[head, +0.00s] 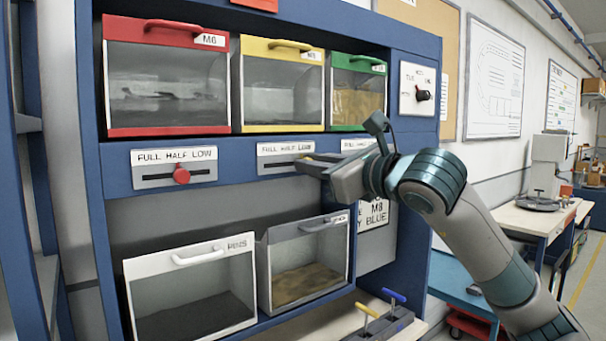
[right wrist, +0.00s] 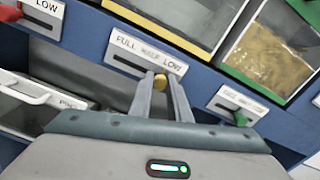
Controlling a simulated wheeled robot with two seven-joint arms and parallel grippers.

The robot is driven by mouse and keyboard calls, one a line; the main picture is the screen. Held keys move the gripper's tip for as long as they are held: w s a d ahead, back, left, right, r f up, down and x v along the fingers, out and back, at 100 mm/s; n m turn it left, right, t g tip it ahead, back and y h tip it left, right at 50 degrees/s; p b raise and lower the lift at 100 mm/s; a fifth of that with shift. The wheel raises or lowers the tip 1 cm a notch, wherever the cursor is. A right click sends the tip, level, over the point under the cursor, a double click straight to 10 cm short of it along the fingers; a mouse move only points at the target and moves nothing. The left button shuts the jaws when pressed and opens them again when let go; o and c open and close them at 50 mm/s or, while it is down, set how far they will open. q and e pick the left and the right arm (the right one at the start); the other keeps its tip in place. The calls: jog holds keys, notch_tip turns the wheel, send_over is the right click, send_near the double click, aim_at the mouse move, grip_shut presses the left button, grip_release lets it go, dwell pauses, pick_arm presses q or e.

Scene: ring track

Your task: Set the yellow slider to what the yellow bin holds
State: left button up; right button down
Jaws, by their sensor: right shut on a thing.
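The yellow bin (head: 284,88) has a yellow top with a handle and a clear front, and sits in the middle of the upper row. Its inside looks grey and its fill level is hard to tell. Below it is the yellow slider's plate (head: 272,170), labelled FULL HALF LOW. My right gripper (head: 304,160) is at this plate. In the right wrist view its fingers (right wrist: 161,95) are shut on the yellow knob (right wrist: 160,80), which sits near the LOW end of the slot. The fingers partly hide the plate. My left gripper is not in view.
The red bin (head: 165,85) and green bin (head: 357,92) flank the yellow one. The red knob (head: 181,174) is at the left slider; the green knob (right wrist: 240,118) is right of my fingers. A dial (head: 421,95) is at the right.

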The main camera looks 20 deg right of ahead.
jog(key=shift+w+d+r, duration=0.1)
jog(key=shift+w+d, duration=0.1)
jog(key=shift+d, duration=0.35)
jog(key=c, duration=1.6)
grip_release()
jog(key=shift+d, duration=0.1)
jog(key=shift+c, duration=0.2)
jog(key=shift+d, duration=0.1)
jog(key=shift+s, duration=0.1)
